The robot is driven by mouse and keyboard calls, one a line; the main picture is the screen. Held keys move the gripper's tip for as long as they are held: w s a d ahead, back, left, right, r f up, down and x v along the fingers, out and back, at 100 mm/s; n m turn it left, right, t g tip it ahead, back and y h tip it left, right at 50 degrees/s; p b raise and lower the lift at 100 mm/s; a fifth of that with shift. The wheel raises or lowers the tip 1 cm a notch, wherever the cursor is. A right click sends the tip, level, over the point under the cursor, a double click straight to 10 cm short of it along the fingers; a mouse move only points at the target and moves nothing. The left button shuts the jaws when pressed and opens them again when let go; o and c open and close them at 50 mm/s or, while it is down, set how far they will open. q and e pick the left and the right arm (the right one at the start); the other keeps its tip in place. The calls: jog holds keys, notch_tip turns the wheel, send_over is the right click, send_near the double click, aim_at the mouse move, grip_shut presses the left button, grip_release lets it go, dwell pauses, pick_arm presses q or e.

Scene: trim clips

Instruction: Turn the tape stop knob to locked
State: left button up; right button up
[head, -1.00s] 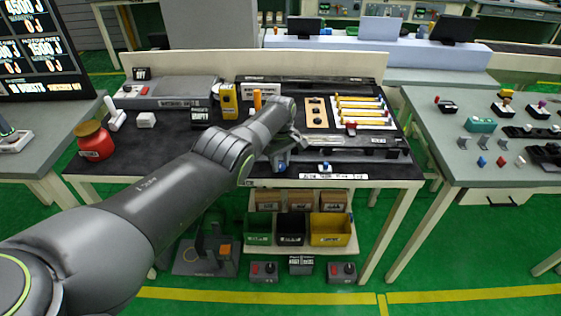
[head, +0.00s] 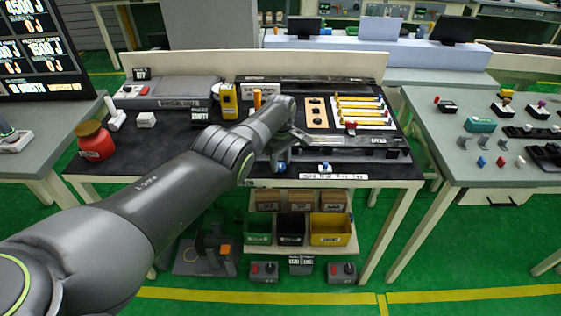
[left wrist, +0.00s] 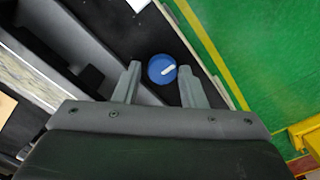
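A round blue knob with a white pointer mark (left wrist: 162,69) sits near the front edge of the dark bench, seen in the left wrist view. In the left wrist view my left gripper (left wrist: 159,70) is open, with one finger on each side of the knob. Gaps show between the fingers and the knob, so it is not gripped. The pointer lies slanted in that view. I cannot read any lock marking. My right gripper is not in view.
A smaller blue-and-white part (head: 325,167) stands right of the knob, above a white label strip (head: 320,176). A long dark rail (head: 350,142) lies behind. Bins (head: 330,230) sit under the bench. Open green floor lies beyond its front edge.

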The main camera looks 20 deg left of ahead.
aim_at(281, 164)
pick_arm(q)
jog(key=shift+s, duration=0.1)
jog(key=shift+r+p, duration=0.25)
jog(key=shift+p, duration=0.1)
notch_tip(281, 164, up, 6)
jog(key=p, duration=0.3)
jog(key=shift+r+p, duration=0.1)
jog(key=shift+p, duration=0.2)
notch_tip(281, 164, up, 11)
jog(key=b, duration=0.1)
jog(key=shift+f, duration=0.2)
